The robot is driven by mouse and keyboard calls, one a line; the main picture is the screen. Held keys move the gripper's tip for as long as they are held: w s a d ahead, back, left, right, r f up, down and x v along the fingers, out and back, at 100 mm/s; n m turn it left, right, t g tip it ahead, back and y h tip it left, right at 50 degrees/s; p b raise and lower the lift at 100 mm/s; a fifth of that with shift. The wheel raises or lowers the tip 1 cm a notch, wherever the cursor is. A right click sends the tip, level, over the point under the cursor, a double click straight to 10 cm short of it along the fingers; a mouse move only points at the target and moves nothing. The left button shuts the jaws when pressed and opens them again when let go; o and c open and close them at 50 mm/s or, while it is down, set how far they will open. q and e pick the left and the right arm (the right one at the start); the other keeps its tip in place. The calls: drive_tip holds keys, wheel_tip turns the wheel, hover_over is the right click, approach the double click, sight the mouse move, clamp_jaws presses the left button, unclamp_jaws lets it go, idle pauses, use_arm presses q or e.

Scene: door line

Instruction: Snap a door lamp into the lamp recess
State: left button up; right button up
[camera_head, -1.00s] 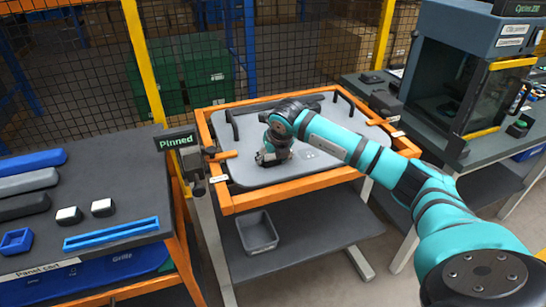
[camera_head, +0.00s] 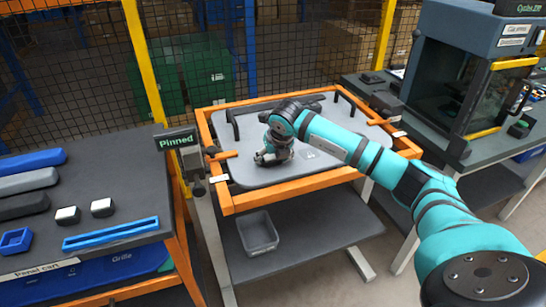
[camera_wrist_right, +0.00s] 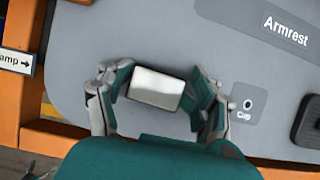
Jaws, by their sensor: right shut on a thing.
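My right gripper (camera_head: 268,158) is over the left part of the grey door panel (camera_head: 265,178), low to its surface. In the right wrist view the gripper (camera_wrist_right: 156,92) is shut on a white-topped door lamp (camera_wrist_right: 155,87), with one finger at each short side. The lamp lies flat-side up against the panel's lower left area; whether it sits in the recess cannot be told, as the lamp and fingers cover that spot. Two more lamps, a left one (camera_head: 68,215) and a right one (camera_head: 102,207), lie on the panel cart. My left gripper is not in view.
The panel lies in an orange frame (camera_head: 285,188) with clamps. A "Pinned" display (camera_head: 176,141) stands at its left corner. The panel cart (camera_head: 120,252) holds blue and grey parts. A cabinet machine (camera_head: 470,70) stands right. A grey bin (camera_head: 258,232) is on the shelf below.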

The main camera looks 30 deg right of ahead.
sight(273, 165)
drive_tip(key=f, duration=0.1)
drive_tip(key=s+f, duration=0.1)
drive_tip(key=f, duration=0.1)
drive_tip(key=shift+s+a+g, duration=0.15)
drive_tip(key=shift+a+g, duration=0.25)
drive_tip(key=o, duration=2)
drive_tip(key=shift+w+a+f, duration=0.1)
drive_tip(key=shift+w+f, duration=0.05)
drive_tip(key=shift+w, duration=0.1)
drive_tip(key=shift+c, duration=0.2)
drive_tip(key=shift+s+r, duration=0.1)
drive_tip(key=shift+r, duration=0.35)
drive_tip(key=w+d+v, duration=0.1)
drive_tip(key=v, duration=1.1)
drive_tip(key=shift+s+a+r+t, duration=0.15)
drive_tip(key=shift+a+r+t, duration=0.15)
drive_tip(key=shift+r, duration=0.25)
